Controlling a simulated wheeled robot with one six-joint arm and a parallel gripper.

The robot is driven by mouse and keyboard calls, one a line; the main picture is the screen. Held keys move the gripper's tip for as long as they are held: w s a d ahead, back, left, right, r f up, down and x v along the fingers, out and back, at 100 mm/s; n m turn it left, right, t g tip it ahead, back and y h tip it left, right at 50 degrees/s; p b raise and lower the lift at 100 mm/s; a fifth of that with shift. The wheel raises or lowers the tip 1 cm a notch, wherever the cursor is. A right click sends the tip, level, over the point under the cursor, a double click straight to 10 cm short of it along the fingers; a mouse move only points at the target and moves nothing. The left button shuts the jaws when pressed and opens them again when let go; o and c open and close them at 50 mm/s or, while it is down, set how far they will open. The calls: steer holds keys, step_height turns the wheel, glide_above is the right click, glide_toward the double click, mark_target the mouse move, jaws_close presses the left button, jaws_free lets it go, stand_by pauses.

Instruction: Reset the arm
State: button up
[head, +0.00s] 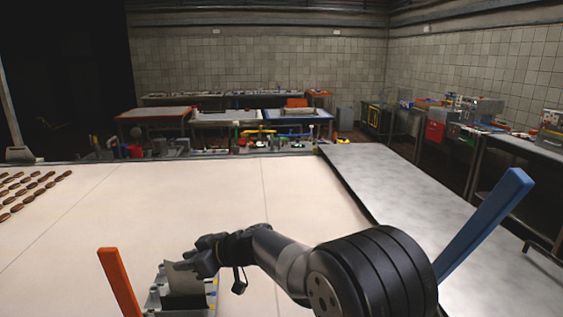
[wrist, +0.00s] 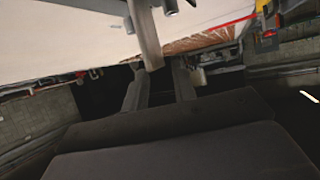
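My arm reaches in from the bottom right of the head view, low over the pale table (head: 200,205). My gripper (head: 192,262) is at its end, above or beside a small grey box-like unit (head: 155,300) at the bottom edge. In the wrist view the two dark fingers of my gripper (wrist: 160,75) stand apart with a gap between them. A grey bar (wrist: 147,35) shows just beyond the fingertips; I cannot tell whether it touches them. No held object shows between the fingers.
Rows of brown oval pieces (head: 30,190) lie on the table at the left. A bare metal counter (head: 420,200) runs along the right. An orange bar (head: 120,283) and a blue bar (head: 485,225) stand either side of my arm. The table's middle is clear.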

steer(key=b+v, duration=0.2)
steer(key=v, duration=0.8)
steer(key=p+x, duration=0.3)
steer(key=x, duration=0.9)
steer(key=shift+s, duration=0.1)
steer(key=shift+a+f+b, duration=0.2)
steer(key=shift+f+b, duration=0.55)
step_height(320, 180, up, 2)
steer(key=shift+d+r+p, duration=0.1)
steer(key=shift+p, duration=0.7)
step_height(320, 180, up, 9)
steer(key=b, duration=0.1)
steer(key=s+d+n+g+b, duration=0.15)
steer(key=s+n+g, duration=0.3)
steer(key=s, duration=0.75)
step_height(320, 180, down, 15)
steer(key=p, duration=0.2)
steer(key=shift+s, duration=0.25)
steer(key=shift+r+g, duration=0.2)
steer(key=shift+g, duration=0.05)
